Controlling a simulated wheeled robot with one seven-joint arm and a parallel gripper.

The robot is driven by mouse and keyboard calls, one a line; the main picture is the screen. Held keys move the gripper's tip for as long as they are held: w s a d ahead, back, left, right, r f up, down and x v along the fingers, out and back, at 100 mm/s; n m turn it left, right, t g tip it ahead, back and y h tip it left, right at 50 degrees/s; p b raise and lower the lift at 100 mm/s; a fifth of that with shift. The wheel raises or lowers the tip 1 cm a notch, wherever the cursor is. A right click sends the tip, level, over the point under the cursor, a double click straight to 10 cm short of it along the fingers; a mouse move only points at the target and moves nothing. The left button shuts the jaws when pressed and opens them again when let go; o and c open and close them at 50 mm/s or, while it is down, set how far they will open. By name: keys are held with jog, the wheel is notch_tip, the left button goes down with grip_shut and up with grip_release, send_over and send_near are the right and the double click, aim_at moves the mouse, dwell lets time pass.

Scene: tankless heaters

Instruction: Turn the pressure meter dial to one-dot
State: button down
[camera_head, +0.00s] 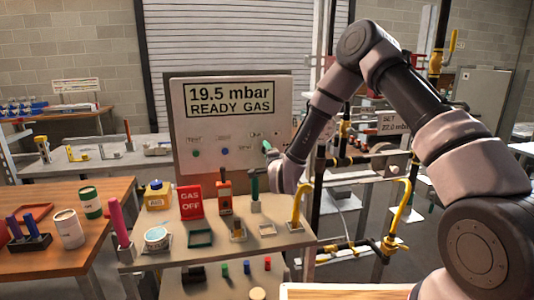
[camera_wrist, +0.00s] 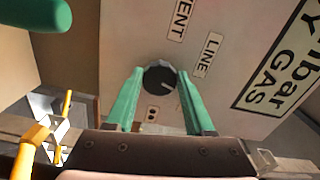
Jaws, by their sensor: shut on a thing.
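The pressure meter panel (camera_head: 181,115) stands upright behind the table, with a screen (camera_head: 229,98) reading 19.5 mbar READY GAS. Its dark round dial (camera_wrist: 160,77) shows in the wrist view with a pale pointer mark toward the lower right. Labels VENT (camera_wrist: 180,20) and LINE (camera_wrist: 208,55) lie above and right of it. A small label with two dots (camera_wrist: 152,113) sits below it; I cannot make out a one-dot label. My gripper (camera_wrist: 160,74) has its green fingers on both sides of the dial, shut on it. In the head view my gripper (camera_head: 267,147) hides the dial.
Pipe racks with yellow fittings (camera_head: 399,206) stand at right. A blurred green shape (camera_wrist: 35,12) is near the wrist camera.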

jog(key=shift+m, duration=0.6)
jog(key=shift+c, duration=1.3)
grip_release()
jog(key=v, duration=1)
jog(key=shift+s, duration=0.4)
jog(key=shift+d, duration=0.15)
